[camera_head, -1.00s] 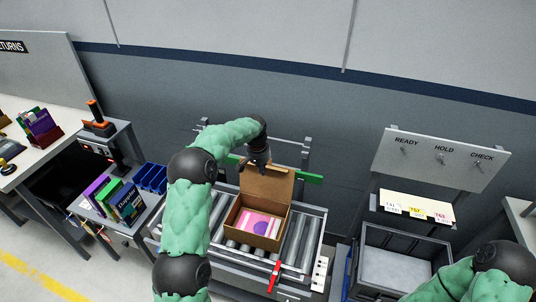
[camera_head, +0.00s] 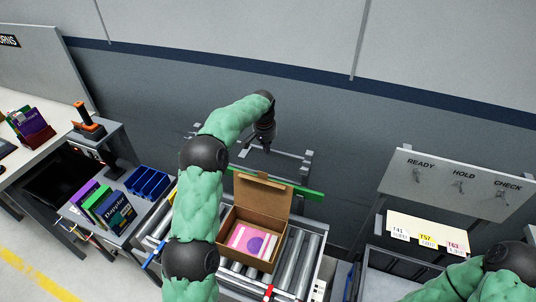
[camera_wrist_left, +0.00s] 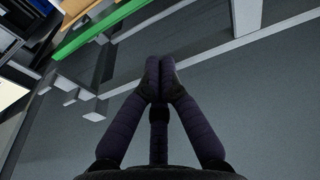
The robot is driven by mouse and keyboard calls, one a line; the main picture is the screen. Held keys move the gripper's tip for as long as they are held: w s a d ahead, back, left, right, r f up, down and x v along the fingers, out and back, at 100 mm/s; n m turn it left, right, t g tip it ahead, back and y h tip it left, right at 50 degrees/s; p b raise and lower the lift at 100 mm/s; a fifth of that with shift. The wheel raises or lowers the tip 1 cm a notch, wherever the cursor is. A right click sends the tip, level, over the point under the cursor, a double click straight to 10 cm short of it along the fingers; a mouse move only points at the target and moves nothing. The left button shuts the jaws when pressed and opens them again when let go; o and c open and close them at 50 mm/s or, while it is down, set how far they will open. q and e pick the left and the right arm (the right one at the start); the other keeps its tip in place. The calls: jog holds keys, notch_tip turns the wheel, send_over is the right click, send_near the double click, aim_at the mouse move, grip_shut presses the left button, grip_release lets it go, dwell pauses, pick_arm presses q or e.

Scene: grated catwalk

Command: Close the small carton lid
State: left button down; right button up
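The small brown carton (camera_head: 229,222) sits open on the roller conveyor, with a pink, white and purple item (camera_head: 250,242) inside. Its lid (camera_head: 262,196) stands up from the far edge, leaning slightly back. My left gripper (camera_head: 267,148) hangs above and behind the lid, apart from it. In the left wrist view, the fingers (camera_wrist_left: 158,72) are drawn together with nothing seen between them. My right arm comes in at the lower right, but its gripper is out of frame.
A green rail (camera_head: 306,192) runs behind the carton on the roller conveyor (camera_head: 299,262). Books (camera_head: 107,205) and blue bins (camera_head: 148,182) stand to the left. A READY/HOLD/CHECK board (camera_head: 455,185) stands right. The wall is behind.

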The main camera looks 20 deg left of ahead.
pick_arm(q)
notch_tip(320, 180, down, 9)
jog(key=w+b, duration=0.1)
jog(key=shift+s+r+b, duration=0.2)
jog(key=shift+s, duration=0.8)
jog(key=shift+s+r+b, duration=0.2)
jog(key=shift+s, duration=0.75)
